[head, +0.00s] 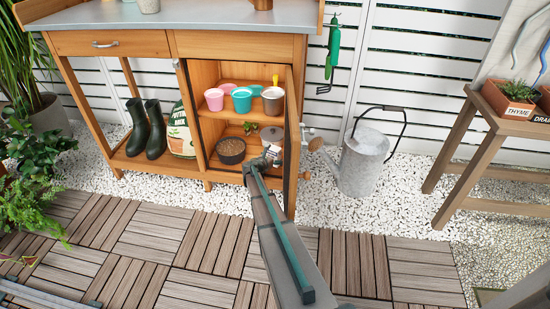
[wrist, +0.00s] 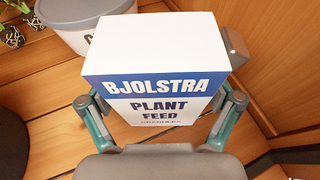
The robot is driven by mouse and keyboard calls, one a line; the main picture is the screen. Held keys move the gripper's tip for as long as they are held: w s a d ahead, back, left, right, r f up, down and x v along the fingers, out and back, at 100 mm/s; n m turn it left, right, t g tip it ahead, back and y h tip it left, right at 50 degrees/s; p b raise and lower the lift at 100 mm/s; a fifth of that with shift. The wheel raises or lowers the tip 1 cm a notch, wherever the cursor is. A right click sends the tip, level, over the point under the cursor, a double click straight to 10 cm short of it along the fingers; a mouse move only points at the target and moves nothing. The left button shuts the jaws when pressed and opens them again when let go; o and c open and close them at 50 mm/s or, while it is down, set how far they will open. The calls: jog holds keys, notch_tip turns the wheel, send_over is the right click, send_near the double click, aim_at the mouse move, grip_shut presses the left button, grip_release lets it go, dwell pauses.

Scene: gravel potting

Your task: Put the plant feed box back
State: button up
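The plant feed box (wrist: 158,85) is white with a blue band and fills the middle of the wrist view. It also shows small in the head view (head: 273,150), inside the open cabinet at its lower shelf (head: 215,166). My gripper (wrist: 160,105) reaches in from the front, one finger on each side of the box, and appears shut on it. The right fingertip lies against the box's right side; the left fingertip is hidden behind the box. The box's underside is hidden, so I cannot tell whether it rests on the shelf.
A dark bowl (head: 231,150) of brown grains is on the shelf to the left. The open door (head: 291,150) stands close on the right.

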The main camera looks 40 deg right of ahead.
jog(key=shift+r, duration=0.15)
jog(key=shift+s+a+r, duration=0.1)
jog(key=shift+a+r, duration=0.05)
jog(key=shift+a, duration=0.1)
jog(key=p+v, duration=0.3)
jog(key=v, duration=0.7)
jog(key=shift+p, duration=0.3)
jog(key=shift+s+a+r, duration=0.2)
jog(key=shift+s+a, duration=0.1)
jog(key=shift+a, duration=0.35)
jog(key=s+a+f+m+g+y, duration=0.1)
jog(key=s+a+m+g+y, duration=0.15)
jog(key=s+a+m, duration=0.55)
jog(key=s+a+f+m+g+y, duration=0.2)
jog(key=s+a+g, duration=0.3)
jog(key=s, duration=0.7)
jog(key=s+a+f+m+g+y, duration=0.1)
jog(key=s+a+m+g+y, duration=0.1)
jog(key=s+a+m, duration=0.5)
jog(key=s+a+r+m+g+y, duration=0.2)
jog(key=s+a+r+g+y, duration=0.1)
jog(key=s+a, duration=0.6)
jog(key=s+a+r+m+g+y, duration=0.3)
jog(key=s+a+y, duration=0.1)
jog(key=s+a, duration=0.6)
jog(key=shift+s+r+m, duration=0.25)
jog(key=shift+s+m, duration=0.05)
jog(key=shift+s, duration=0.95)
